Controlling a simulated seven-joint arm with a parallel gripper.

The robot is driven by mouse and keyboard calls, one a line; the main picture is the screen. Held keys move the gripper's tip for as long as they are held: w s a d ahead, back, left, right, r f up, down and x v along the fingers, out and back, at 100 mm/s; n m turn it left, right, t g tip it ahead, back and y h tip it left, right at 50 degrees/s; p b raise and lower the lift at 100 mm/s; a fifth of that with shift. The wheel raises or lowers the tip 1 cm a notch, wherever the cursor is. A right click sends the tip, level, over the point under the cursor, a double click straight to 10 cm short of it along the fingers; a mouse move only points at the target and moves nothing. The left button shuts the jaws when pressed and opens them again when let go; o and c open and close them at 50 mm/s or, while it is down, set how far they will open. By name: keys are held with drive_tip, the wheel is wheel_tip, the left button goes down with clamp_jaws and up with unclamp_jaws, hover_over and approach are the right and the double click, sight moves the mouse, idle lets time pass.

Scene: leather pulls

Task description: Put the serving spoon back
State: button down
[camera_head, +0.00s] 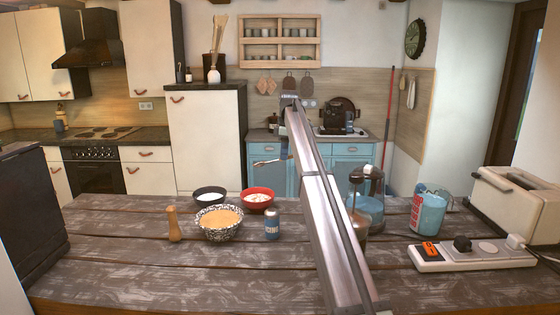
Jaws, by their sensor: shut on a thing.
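My gripper (285,151) hangs from the far end of my arm, above the back part of the wooden table. It is shut on the serving spoon (266,162), a small, thin thing that reaches out to the left of the fingers. The spoon is in the air, above and behind the red bowl (257,205). The fingers are small in this view, and their exact hold on the spoon is hard to make out.
On the table (130,265) stand a black bowl (209,202), a speckled bowl with orange contents (220,229), a wooden mill (174,224) and a blue can (272,225). A glass jug (367,205), measuring jug (428,213), power strip (470,258) and toaster (515,205) are right. Front left is clear.

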drive_tip(key=s+a+f+n+y, duration=0.1)
drive_tip(key=s+a, duration=1)
drive_tip(key=s, duration=0.1)
drive_tip(key=shift+y, duration=0.8)
drive_tip(key=s+f, duration=0.2)
drive_tip(key=s, duration=0.7)
drive_tip(key=s+f, duration=0.3)
drive_tip(key=s, duration=0.7)
drive_tip(key=s+a+f, duration=0.1)
drive_tip(key=s+f, duration=0.2)
drive_tip(key=s, duration=0.6)
drive_tip(key=shift+s+f, duration=0.25)
drive_tip(key=shift+s, duration=0.1)
drive_tip(key=shift+w+a+y, duration=0.2)
drive_tip(key=shift+a+y, duration=0.05)
drive_tip(key=shift+y, duration=0.15)
drive_tip(key=shift+f, duration=3.1)
